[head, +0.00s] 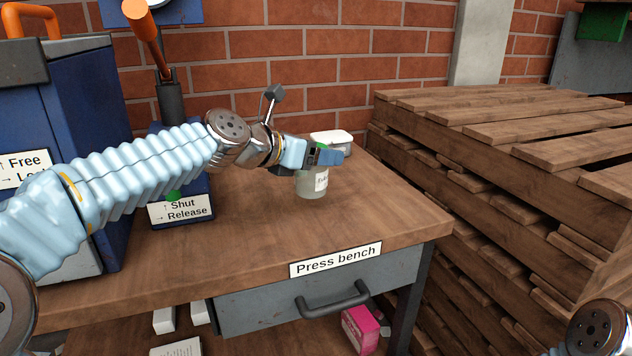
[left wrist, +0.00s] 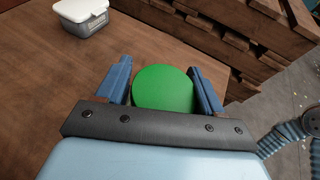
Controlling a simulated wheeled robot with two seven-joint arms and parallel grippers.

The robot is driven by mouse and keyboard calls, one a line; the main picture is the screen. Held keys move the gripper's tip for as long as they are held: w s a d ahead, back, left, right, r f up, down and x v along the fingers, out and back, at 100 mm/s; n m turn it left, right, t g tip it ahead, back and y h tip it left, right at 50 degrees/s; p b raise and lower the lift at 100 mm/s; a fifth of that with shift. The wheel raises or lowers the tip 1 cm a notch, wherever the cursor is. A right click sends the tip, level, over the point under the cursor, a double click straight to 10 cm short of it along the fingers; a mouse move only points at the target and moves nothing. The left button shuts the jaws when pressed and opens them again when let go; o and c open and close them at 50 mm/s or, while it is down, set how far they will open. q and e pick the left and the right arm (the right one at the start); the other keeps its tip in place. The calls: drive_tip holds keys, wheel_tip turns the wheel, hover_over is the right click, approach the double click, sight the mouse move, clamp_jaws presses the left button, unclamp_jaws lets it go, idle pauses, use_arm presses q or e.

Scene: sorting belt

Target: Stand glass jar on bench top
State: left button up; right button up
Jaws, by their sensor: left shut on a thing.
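The glass jar (head: 311,184) is pale and clear, with a label on its side. It is upright at the bench top (head: 250,225), near the right end; its base looks at or very close to the wood. Its green lid (left wrist: 164,88) fills the space between the fingers in the left wrist view. My left gripper (head: 322,156) is shut on the jar near its top and hides most of the lid in the head view. The left gripper also shows in the left wrist view (left wrist: 164,92). My right gripper is out of view; only part of my right arm shows at the lower right.
A white lidded tub (head: 331,140) stands behind the jar. Blue machines with a lever (head: 148,35) stand at the left of the bench. Stacked wooden pallets (head: 500,150) rise right of the bench. The front middle of the bench is clear. A pink box (head: 360,328) lies below.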

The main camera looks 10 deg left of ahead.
sight(316, 171)
use_arm(q)
drive_tip(key=shift+w+a+f, duration=0.2)
drive_tip(key=shift+w+f, duration=0.15)
drive_tip(key=shift+f, duration=0.15)
drive_tip(key=f+b, duration=0.1)
drive_tip(key=f, duration=0.1)
drive_tip(key=f+b, duration=0.1)
drive_tip(key=shift+w+a+f+b, duration=0.1)
drive_tip(key=shift+w+f+b, duration=0.2)
drive_tip(key=shift+f, duration=0.1)
drive_tip(key=o, duration=1.4)
drive_tip(key=shift+r, duration=0.1)
drive_tip(key=v, duration=1.2)
